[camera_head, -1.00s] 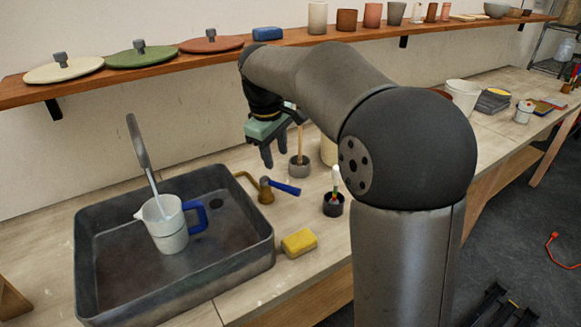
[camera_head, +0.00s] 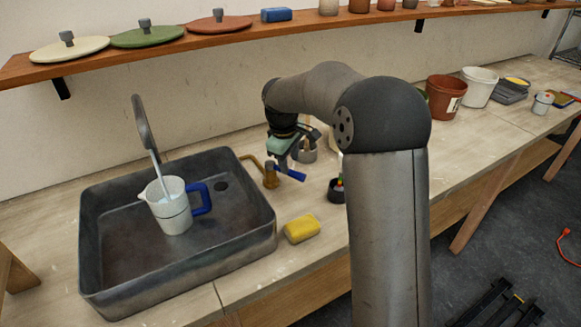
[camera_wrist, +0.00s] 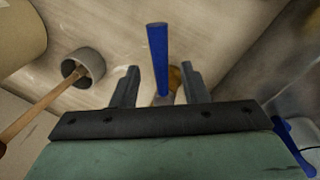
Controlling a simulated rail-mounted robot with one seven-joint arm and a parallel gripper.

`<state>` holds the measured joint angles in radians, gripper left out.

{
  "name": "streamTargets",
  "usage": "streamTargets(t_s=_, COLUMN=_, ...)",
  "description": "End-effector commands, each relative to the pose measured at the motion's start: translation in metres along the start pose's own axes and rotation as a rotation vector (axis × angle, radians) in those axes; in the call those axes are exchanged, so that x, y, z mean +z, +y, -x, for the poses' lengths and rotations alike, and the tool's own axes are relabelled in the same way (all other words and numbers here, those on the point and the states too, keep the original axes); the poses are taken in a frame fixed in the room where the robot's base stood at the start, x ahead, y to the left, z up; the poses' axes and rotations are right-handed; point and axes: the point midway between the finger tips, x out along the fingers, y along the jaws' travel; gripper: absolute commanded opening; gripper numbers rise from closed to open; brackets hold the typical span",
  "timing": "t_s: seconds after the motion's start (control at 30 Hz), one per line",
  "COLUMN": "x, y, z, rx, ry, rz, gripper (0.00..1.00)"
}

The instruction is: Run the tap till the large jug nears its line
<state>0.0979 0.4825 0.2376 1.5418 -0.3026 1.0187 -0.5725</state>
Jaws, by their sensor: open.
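The large white jug (camera_head: 172,212) with a blue handle stands upright in the sink (camera_head: 120,262). A pale water stream runs from the tap spout (camera_head: 141,125) into its mouth. A dark line rings the jug; the water level inside is too small to tell. The brass tap valve (camera_head: 270,176) with its blue lever (camera_head: 291,173) stands right of the sink. My gripper (camera_head: 284,160) is low over the lever. In the wrist view the blue lever (camera_wrist: 158,55) lies between the open fingers of my gripper (camera_wrist: 160,76), with a gap on both sides.
A yellow sponge (camera_head: 302,229) lies at the bench's front edge. A dark cup with a brush (camera_head: 337,190) stands right of the lever. A grey pot with a wooden stick (camera_wrist: 84,65) is close to my gripper's left in the wrist view. A shelf (camera_head: 200,40) runs above.

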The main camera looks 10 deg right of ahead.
Motion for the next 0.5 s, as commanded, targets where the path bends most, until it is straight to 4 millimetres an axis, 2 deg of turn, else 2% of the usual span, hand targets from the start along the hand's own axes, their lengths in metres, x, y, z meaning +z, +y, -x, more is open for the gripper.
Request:
streamTargets(t_s=0.1, x=0.001, y=0.0, z=-0.019, rx=-0.002, ry=-0.003, rz=0.0, gripper=0.41)
streamTargets(t_s=0.2, x=0.0, y=0.0, z=-0.028, rx=0.0, ry=-0.001, rz=-0.001, gripper=0.41)
streamTargets(t_s=0.5, x=0.0, y=0.0, z=-0.036, rx=0.001, ry=0.001, rz=-0.001, gripper=0.41)
